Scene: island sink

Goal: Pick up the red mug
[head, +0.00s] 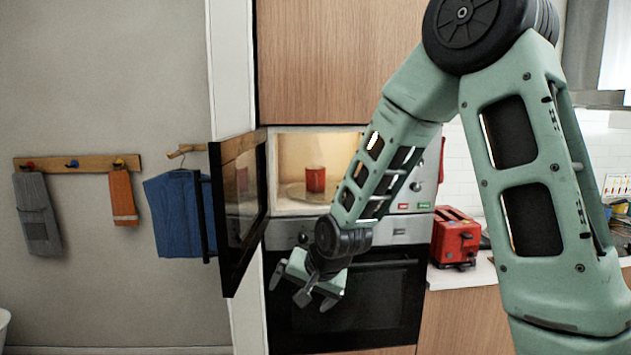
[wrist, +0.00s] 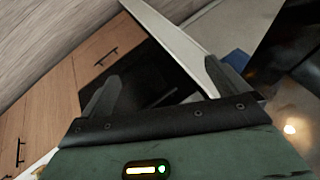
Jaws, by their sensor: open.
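The red mug (head: 315,179) stands upright inside the lit microwave (head: 292,207), on its glass plate, in the head view. Faint steam seems to rise above it. The microwave door (head: 243,215) is swung open to the left. My gripper (head: 302,300) is open and empty, below and in front of the microwave, before the oven door. In the wrist view its two fingers (wrist: 165,85) are spread apart with nothing between them. The mug is not visible in the wrist view.
The open microwave door juts out left of the opening. A built-in oven (head: 385,295) sits below. A red toaster (head: 456,238) stands on the counter at right. A blue cloth (head: 180,215) and towels hang on the left wall.

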